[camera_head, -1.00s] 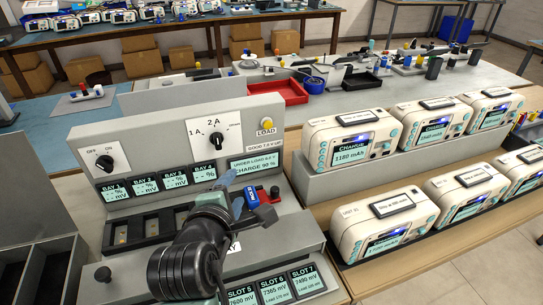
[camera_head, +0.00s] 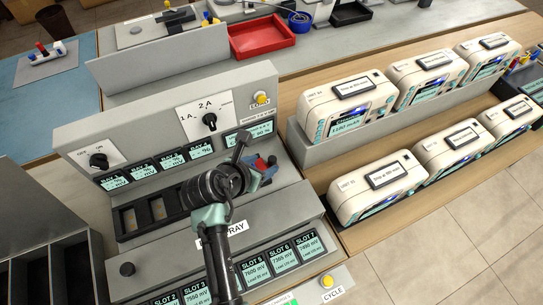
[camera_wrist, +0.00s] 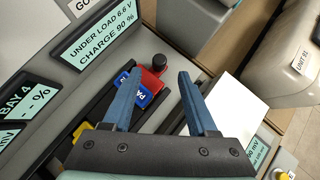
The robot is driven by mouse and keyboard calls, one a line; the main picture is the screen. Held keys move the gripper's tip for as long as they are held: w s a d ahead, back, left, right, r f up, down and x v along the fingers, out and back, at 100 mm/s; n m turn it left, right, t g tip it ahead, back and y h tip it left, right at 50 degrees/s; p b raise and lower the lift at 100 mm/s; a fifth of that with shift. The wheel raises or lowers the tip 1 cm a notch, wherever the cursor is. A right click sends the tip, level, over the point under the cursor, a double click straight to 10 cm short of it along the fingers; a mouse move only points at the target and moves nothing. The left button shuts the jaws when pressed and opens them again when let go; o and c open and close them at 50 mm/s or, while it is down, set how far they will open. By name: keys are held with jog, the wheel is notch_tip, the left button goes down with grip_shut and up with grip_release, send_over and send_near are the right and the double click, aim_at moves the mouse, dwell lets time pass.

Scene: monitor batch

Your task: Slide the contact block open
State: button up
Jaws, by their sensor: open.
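The red contact block (camera_wrist: 151,83) with a black knob (camera_wrist: 159,60) sits in the charge bay of the grey test bench, beside the lit reading panel (camera_wrist: 102,33). A blue battery pack (camera_wrist: 131,88) lies against the block. In the head view, the red block (camera_head: 272,161) shows just right of my wrist, beside blue parts. My gripper (camera_wrist: 160,75) is open and empty, its two blue fingers spread. In the wrist view, the left finger overlaps the pack and the block and knob appear between the fingertips. I cannot tell whether anything touches. My arm hides part of the bay in the head view.
Cream chargers (camera_head: 347,106) stand in two rows at the right. A red tray (camera_head: 261,37) lies behind. Open floor shows at lower right.

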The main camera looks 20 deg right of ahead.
aim_at(271, 160)
jog(key=b+x, duration=0.1)
jog(key=x, duration=0.6)
jog(key=shift+w+d+f, duration=0.15)
grip_shut()
dwell(1.2)
